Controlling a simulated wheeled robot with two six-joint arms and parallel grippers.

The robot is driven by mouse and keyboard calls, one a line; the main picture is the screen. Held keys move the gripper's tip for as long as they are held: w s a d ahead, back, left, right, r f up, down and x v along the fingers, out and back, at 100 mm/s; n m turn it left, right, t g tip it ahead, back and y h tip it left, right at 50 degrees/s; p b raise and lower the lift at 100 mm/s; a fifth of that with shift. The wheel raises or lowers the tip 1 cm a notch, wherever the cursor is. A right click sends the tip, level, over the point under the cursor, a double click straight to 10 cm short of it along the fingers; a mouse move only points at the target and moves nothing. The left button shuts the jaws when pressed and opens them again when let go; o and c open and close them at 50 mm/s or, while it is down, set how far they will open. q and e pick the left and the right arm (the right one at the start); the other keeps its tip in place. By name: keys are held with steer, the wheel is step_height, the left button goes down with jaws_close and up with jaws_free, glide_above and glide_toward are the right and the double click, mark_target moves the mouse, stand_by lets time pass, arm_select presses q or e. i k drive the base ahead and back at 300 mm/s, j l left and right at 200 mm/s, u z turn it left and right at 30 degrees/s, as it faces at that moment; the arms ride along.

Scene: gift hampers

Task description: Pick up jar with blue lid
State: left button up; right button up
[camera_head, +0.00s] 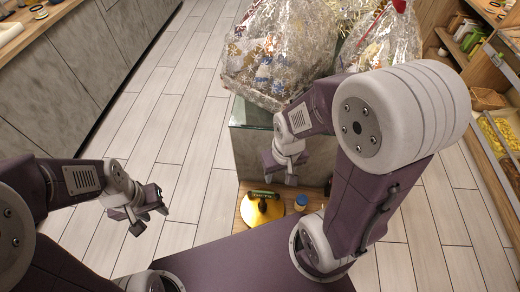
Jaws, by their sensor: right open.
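A small jar with a blue lid (300,202) stands on a low wooden surface, just right of a round golden item with a dark green label. My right gripper (279,174) points down above and slightly left of the jar. It is open, with nothing seen between its fingers, and it appears apart from the jar. My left gripper (150,214) is over the floor at the left, away from the jar, with its fingers apart and empty.
The golden item (262,211) lies close beside the jar. Clear-wrapped hampers (284,50) sit on a glass-edged stand (249,113) behind my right gripper. Shelves with goods (497,128) line the right, and a grey counter (75,75) the left. Tiled floor (180,100) between is clear.

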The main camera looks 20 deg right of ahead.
mark_target(301, 203)
steer(key=z, duration=0.8)
